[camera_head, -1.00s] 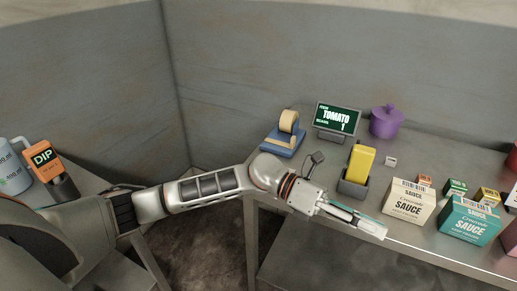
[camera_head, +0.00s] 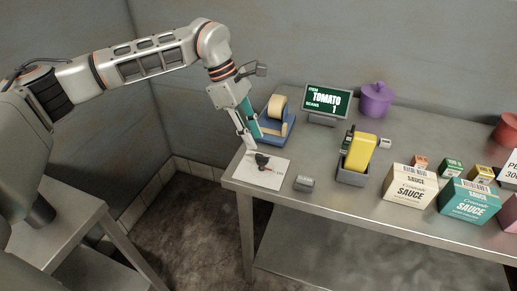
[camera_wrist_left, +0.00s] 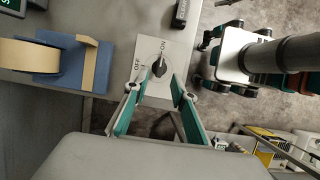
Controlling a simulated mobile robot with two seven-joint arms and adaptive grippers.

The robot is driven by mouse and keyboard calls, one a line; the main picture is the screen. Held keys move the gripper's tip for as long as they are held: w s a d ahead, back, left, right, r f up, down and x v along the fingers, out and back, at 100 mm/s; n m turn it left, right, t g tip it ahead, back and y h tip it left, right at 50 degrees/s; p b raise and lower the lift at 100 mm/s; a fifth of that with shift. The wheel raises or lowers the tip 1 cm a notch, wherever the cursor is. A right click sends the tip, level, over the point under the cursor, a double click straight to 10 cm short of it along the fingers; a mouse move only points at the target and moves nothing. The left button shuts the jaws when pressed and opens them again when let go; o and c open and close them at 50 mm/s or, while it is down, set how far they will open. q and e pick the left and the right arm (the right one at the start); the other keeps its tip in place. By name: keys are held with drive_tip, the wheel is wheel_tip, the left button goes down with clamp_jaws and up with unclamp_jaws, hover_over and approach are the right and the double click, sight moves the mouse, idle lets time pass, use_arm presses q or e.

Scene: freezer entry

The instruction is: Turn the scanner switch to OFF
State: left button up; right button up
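The scanner switch is a black knob (camera_head: 262,160) on a white plate (camera_head: 272,178) at the left end of the metal table. In the left wrist view the knob (camera_wrist_left: 158,68) sits between the printed words OFF and ON, and its pointer appears turned toward ON. My left gripper (camera_head: 248,145) hangs over the plate, pointing down, with its tips close to the knob. In the left wrist view its fingers (camera_wrist_left: 157,90) are spread and empty on the near side of the knob; contact cannot be told. My right gripper is not in view.
A blue tape dispenser (camera_head: 275,127) stands just behind the plate. A small grey block (camera_head: 304,183) lies right of it. A yellow scanner (camera_head: 360,152) stands in a grey holder. Sauce boxes (camera_head: 410,187) stand farther right.

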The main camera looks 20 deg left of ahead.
sight(262, 155)
use_arm(q)
drive_tip(key=x, duration=0.6)
drive_tip(key=shift+p, duration=0.3)
clamp_jaws()
